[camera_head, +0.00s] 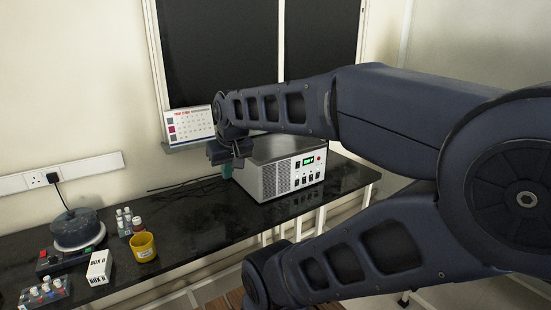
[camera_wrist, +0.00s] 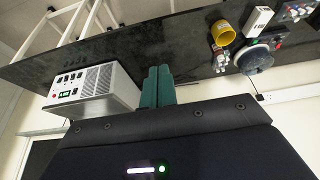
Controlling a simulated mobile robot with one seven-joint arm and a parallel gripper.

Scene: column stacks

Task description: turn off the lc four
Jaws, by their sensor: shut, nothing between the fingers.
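The black bench (camera_head: 190,222) is bare between the unit and a yellow cup (camera_head: 143,247). A white box (camera_head: 99,267), small bottles (camera_head: 124,222) and a round dark device (camera_head: 77,229) stand at left. A calendar (camera_head: 190,126) is behind. My arm covers much of the right.

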